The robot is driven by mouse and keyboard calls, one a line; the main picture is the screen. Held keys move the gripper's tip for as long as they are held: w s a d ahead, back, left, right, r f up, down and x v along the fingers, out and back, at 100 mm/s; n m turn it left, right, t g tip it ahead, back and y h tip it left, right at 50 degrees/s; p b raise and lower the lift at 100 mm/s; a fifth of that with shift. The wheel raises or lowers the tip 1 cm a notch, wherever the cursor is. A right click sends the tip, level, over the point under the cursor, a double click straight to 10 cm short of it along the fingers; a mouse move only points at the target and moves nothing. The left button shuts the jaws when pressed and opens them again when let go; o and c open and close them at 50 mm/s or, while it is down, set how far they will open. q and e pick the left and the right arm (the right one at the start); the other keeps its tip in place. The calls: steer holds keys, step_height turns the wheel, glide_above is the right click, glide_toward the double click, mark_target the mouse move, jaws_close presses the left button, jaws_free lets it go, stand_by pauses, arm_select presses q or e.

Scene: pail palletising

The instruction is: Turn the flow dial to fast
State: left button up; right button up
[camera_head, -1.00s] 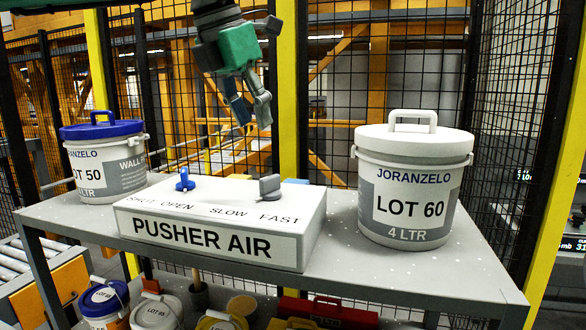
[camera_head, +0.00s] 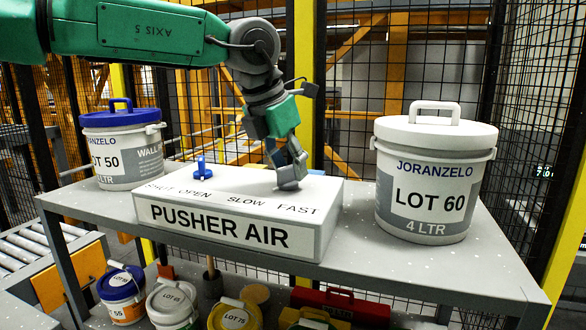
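The white control box labelled PUSHER AIR (camera_head: 322,240) stands on the grey shelf. Its top carries the words SHUT, OPEN, SLOW and FAST. A blue dial (camera_head: 201,167) stands above the SHUT and OPEN marks. My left gripper (camera_head: 286,176) points down at the box top behind the SLOW and FAST marks, where the grey flow dial stands. The fingers hide that dial, so its setting and any grip on it cannot be told. My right gripper is not in view.
A pail marked LOT 60 (camera_head: 430,228) stands close to the right of the box. A blue-lidded pail marked LOT 50 (camera_head: 124,165) stands at the left. More pails and a red case (camera_head: 350,305) sit on a level below. Mesh fencing stands behind.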

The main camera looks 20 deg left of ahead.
arm_select(q)
steer(key=shift+w+a+f, duration=0.25)
steer(key=shift+a+f, duration=0.25)
steer(key=shift+a, duration=0.25)
steer(key=shift+s+d+r, duration=0.1)
steer(key=shift+d, duration=0.45)
jaws_close()
steer(key=shift+d, duration=0.15)
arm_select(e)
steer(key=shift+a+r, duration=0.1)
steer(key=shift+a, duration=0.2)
